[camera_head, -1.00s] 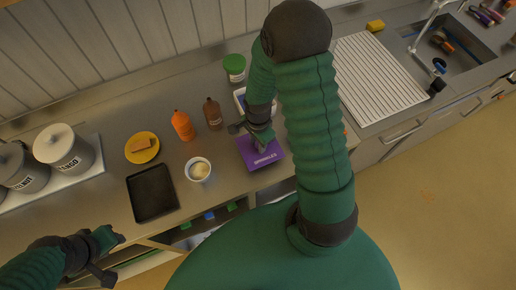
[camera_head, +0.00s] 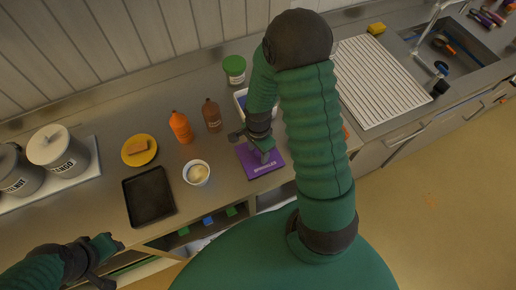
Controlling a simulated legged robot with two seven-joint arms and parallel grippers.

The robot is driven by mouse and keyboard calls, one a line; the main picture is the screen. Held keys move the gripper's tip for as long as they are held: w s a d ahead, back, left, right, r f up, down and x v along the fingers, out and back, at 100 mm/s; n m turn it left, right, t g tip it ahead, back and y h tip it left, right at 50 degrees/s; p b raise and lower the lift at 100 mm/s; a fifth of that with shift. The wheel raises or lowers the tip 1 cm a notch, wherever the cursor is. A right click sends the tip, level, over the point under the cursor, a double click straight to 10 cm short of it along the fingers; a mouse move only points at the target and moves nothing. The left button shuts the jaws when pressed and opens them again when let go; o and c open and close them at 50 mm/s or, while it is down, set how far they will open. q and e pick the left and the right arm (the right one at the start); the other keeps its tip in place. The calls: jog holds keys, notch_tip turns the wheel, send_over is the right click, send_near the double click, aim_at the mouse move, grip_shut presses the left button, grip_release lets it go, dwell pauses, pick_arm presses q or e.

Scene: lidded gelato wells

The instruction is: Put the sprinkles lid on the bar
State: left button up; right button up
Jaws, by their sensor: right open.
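The purple sprinkles lid (camera_head: 265,170), with white lettering, lies on the steel counter at the middle of the view, near the counter's front edge. My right gripper (camera_head: 263,156) reaches down over the lid's back part and is open. Its fingertips are small and dark, and I cannot tell whether they touch the lid. My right arm hides part of the area to the right of the lid. My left gripper (camera_head: 113,262) is low at the left, in front of the counter and away from the lid; its finger opening is unclear.
A white-rimmed well (camera_head: 239,102) is partly hidden behind my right arm. A white cup (camera_head: 196,173), black tray (camera_head: 149,196), yellow plate (camera_head: 128,156), orange bottle (camera_head: 180,127), brown bottle (camera_head: 212,114) and green-lidded jar (camera_head: 234,68) stand left. A ribbed drainboard (camera_head: 376,82) is right.

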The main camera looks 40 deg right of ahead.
aim_at(258, 152)
notch_tip(258, 152, up, 12)
jog(key=s+a+r+n+t, duration=0.1)
jog(key=a+n+t, duration=0.1)
jog(key=a+n, duration=0.9)
jog(key=n, duration=0.7)
jog(key=shift+s+t+b, duration=0.3)
jog(key=shift+s+b, duration=0.05)
jog(key=shift+w, duration=0.1)
